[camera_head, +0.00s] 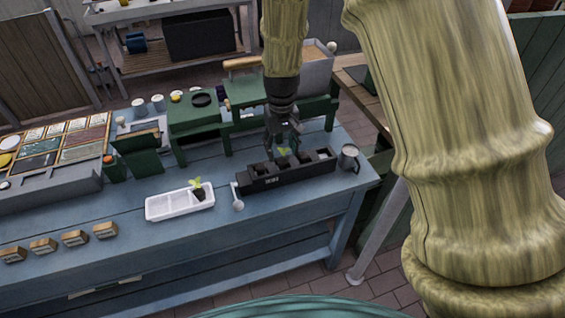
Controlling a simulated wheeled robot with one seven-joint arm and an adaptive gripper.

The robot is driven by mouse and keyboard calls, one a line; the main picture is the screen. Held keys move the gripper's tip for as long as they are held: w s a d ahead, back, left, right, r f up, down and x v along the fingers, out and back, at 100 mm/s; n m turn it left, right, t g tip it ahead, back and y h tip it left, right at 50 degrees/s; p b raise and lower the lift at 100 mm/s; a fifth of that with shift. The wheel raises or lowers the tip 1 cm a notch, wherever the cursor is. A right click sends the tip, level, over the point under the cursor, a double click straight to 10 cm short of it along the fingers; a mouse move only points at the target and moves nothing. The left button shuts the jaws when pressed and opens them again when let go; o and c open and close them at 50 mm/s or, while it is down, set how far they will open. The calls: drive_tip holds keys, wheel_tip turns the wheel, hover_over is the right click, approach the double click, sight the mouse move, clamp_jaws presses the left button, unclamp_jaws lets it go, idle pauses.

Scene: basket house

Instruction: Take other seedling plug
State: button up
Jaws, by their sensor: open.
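A black tray (262,185) with several cells stands on the blue bench. A seedling plug with green leaves (283,152) shows in a middle cell of it. My gripper (284,146) points down over that seedling, open, with its fingers around or just above the leaves; I cannot tell whether they touch it. Another seedling plug (198,191), dark soil with light green leaves, sits at the right end of a white tray (165,215) to the left of the black tray. The other cells of the white tray look empty.
A white spoon-like tool (238,204) lies between the trays. A metal mug (348,158) stands right of the black tray. Green stands (195,120) rise behind. Small labelled blocks (75,238) line the front left, with clear bench between them and the white tray.

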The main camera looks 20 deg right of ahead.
sight(283, 159)
drive_tip(key=shift+w+d+f+p, duration=0.15)
drive_tip(key=shift+f+p, duration=0.6)
drive_tip(key=shift+f, duration=1.7)
drive_tip(key=shift+c, duration=0.2)
drive_tip(key=c, duration=0.9)
